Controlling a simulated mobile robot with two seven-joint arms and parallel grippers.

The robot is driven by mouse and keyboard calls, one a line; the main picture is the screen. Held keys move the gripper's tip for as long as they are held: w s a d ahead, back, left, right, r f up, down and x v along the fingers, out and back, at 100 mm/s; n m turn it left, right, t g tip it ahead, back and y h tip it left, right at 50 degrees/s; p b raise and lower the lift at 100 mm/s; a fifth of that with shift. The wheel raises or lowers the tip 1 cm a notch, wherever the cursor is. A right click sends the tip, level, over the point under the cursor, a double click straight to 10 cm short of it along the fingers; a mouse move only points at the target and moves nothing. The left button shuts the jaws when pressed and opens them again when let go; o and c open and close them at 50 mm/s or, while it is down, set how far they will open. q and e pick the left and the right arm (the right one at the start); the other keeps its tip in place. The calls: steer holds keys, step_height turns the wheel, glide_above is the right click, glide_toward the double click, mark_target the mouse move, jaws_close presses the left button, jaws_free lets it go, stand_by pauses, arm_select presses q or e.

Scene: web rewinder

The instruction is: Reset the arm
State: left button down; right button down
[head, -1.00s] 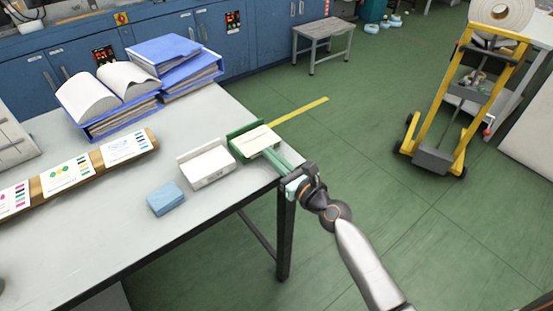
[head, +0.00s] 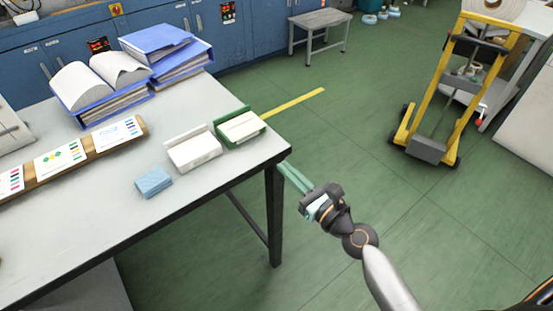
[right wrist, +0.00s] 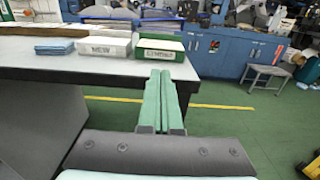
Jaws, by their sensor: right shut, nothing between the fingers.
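My right gripper (head: 288,172) is shut and empty, its green fingers pressed together. It is just off the right edge of the grey table (head: 100,220). In the right wrist view the fingers (right wrist: 161,82) point toward the table, below and in front of the boxes on it. My right arm comes in from the lower right in the head view. My left gripper does not show in either view.
On the table are a green box (head: 240,126) with a white top, a white box (head: 193,148), a blue cloth stack (head: 153,182), open binders (head: 100,80) and a board with printed cards (head: 85,153). A yellow cart (head: 440,100) stands right. Green floor between is clear.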

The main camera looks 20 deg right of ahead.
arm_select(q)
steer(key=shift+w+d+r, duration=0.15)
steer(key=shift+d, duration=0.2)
arm_select(e)
steer(key=shift+v, duration=0.8)
